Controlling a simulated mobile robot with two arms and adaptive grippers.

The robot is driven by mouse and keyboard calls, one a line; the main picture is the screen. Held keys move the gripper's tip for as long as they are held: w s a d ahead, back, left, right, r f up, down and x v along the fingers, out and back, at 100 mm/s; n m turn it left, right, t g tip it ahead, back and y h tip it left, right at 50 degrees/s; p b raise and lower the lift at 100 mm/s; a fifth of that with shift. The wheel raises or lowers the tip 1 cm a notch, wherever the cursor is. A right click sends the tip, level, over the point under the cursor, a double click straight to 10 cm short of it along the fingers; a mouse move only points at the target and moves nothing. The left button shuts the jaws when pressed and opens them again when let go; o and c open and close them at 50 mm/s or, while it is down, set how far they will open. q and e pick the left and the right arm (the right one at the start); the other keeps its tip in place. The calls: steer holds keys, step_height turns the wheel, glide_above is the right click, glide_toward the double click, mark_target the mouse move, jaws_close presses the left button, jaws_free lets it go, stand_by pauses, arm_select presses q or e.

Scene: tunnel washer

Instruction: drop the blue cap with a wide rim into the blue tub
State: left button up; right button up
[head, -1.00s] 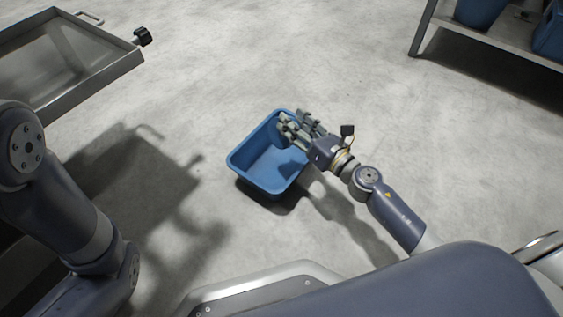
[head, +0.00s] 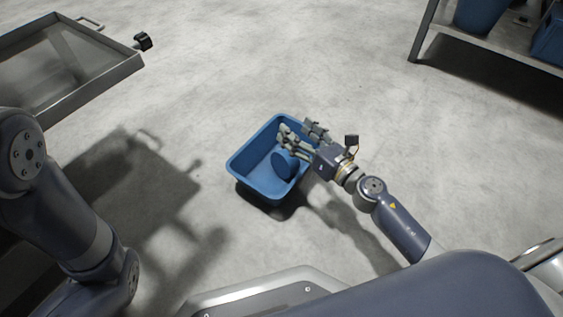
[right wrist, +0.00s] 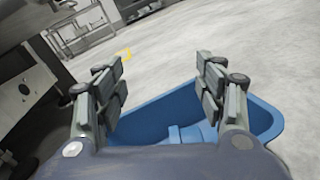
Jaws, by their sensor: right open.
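The blue tub (head: 254,177) stands on the floor in the middle of the head view. The blue cap (head: 285,163) shows as a round, darker blue shape within the tub, at its right side below my fingers. Whether it rests on the tub's bottom I cannot tell. My right gripper (head: 301,137) is over the tub's right edge with its fingers apart and empty. In the right wrist view the spread fingers (right wrist: 160,92) frame the tub (right wrist: 262,120), with part of a blue shape inside it. My left gripper is out of view; only my left arm shows.
A metal tray cart (head: 95,80) with a black knob stands at the upper left. A metal shelf (head: 485,45) with blue bins (head: 482,14) is at the upper right. The concrete floor around the tub is clear.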

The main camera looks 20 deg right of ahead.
steer(key=v, duration=1)
steer(key=shift+s+d, duration=0.15)
steer(key=shift+s, duration=0.2)
steer(key=shift+r, duration=0.1)
